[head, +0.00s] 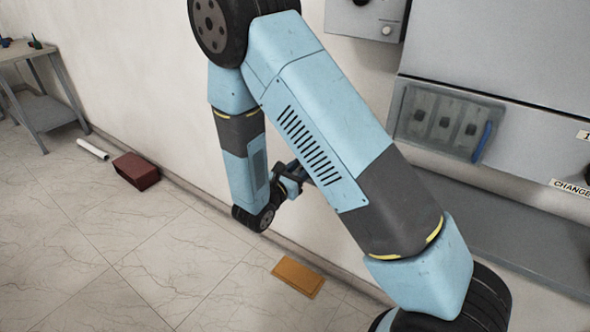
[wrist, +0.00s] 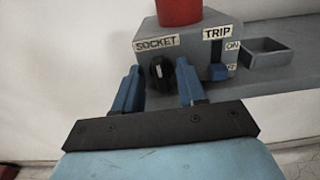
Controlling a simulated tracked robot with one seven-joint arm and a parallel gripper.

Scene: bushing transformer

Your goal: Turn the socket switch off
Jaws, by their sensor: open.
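In the wrist view, the socket switch (wrist: 161,73) is a black round knob with a pale mark, below the white SOCKET label on a grey box (wrist: 192,44). Its mark looks roughly upright, but its exact setting is too small to read. My gripper (wrist: 158,67) is open, its two blue fingers pointing at the box, one on each side of the knob in the picture. The gap between the fingertips and the knob cannot be judged. In the head view my gripper (head: 291,180) is partly hidden behind my arm; the knob does not show there.
Right of the knob is a blue TRIP switch (wrist: 217,72) with ON beside it. A red cylinder (wrist: 179,11) tops the box, and a small grey tray (wrist: 270,56) stands right. The head view shows a brown box (head: 136,172) and orange block (head: 298,277) on the floor.

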